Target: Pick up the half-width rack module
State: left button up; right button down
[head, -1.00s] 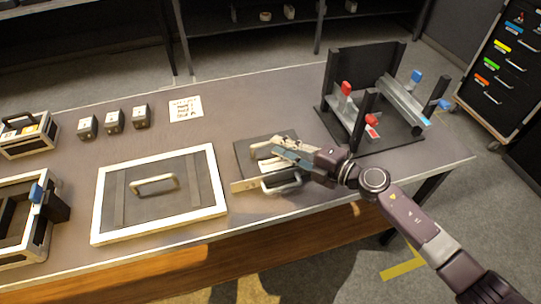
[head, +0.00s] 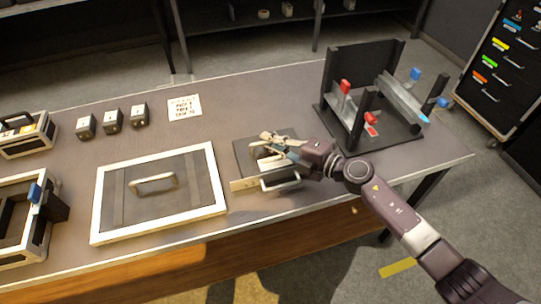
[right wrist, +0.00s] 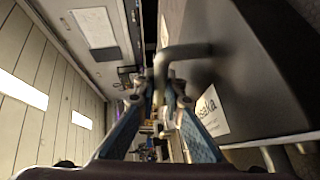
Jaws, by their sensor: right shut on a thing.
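The half-width rack module (head: 242,152) is a dark box with a pale front edge and a metal front handle (head: 281,182). It is on the bench, right of the white-framed panel. My right gripper (head: 272,147) is over its top, shut on its top handle. In the right wrist view the grey bent handle (right wrist: 180,52) runs between the blue-sided fingers (right wrist: 158,105), and the dark module side (right wrist: 245,75) with a white label fills the right. The fingers hide part of the module top. My left gripper is not in view.
A white-framed panel with a handle (head: 200,190) lies close left. A dark rack stand (head: 400,143) with red and blue clamps stands at the right. Several small grey blocks (head: 112,121) and a paper card (head: 185,107) are behind. White-edged crates (head: 38,245) are at far left.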

jog(key=shift+r, duration=0.1)
jog(key=shift+r, duration=0.15)
